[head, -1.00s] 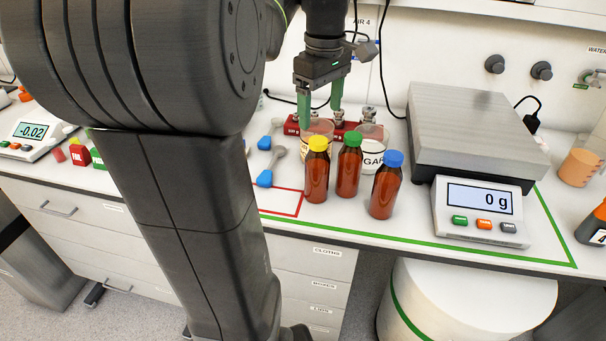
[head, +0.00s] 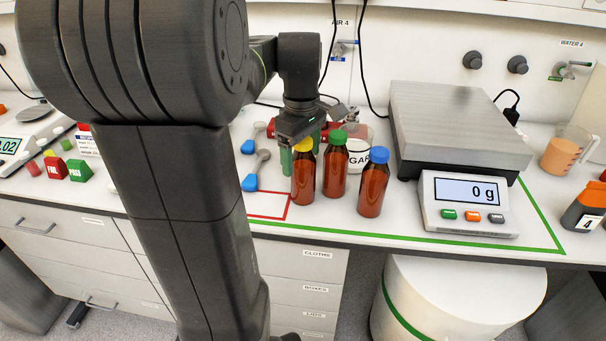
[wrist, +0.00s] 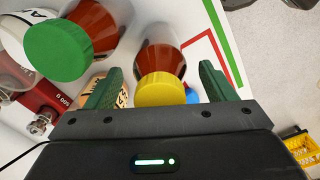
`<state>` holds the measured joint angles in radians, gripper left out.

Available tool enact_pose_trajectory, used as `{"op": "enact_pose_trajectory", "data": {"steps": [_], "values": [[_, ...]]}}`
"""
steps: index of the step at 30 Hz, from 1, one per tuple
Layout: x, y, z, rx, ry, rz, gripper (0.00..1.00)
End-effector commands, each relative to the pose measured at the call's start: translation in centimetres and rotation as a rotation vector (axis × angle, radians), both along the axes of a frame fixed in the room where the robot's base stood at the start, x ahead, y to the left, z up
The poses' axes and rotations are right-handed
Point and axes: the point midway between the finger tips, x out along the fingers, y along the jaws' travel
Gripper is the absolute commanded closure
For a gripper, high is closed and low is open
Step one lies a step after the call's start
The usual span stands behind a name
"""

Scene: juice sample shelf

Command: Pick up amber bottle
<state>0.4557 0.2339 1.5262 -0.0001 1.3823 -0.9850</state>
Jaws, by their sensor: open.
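Three amber bottles with brown bodies stand upright in a group on the bench: the yellow-capped bottle (head: 303,183), the green-capped bottle (head: 335,172) and the blue-capped bottle (head: 373,190). My gripper (head: 300,153) is open and low at the yellow-capped bottle, with one green finger showing left of its neck; the other is mostly hidden. In the wrist view the yellow cap (wrist: 163,90) lies between the two spread green fingers, with a gap on each side. The green cap (wrist: 60,52) is outside the left finger there.
A scale (head: 470,205) reading 0 g stands right of the bottles. A beaker (head: 357,155) marked "GAR" and a red rack sit close behind them. Blue-handled spoons (head: 251,183) lie to the left. A red outline (head: 270,206) marks the bench near the front edge.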

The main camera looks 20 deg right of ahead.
Motion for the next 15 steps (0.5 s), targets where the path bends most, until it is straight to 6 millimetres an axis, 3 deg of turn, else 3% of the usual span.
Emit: {"op": "enact_pose_trajectory", "data": {"steps": [4, 12, 15], "values": [[-0.1, 0.0, -1.7, 0.000, 0.000, 0.000, 0.23], [-0.1, 0.0, -1.9, 0.000, 0.000, -0.001, 0.23], [-0.1, 0.0, -1.9, 0.000, 0.000, -0.001, 0.43]]}}
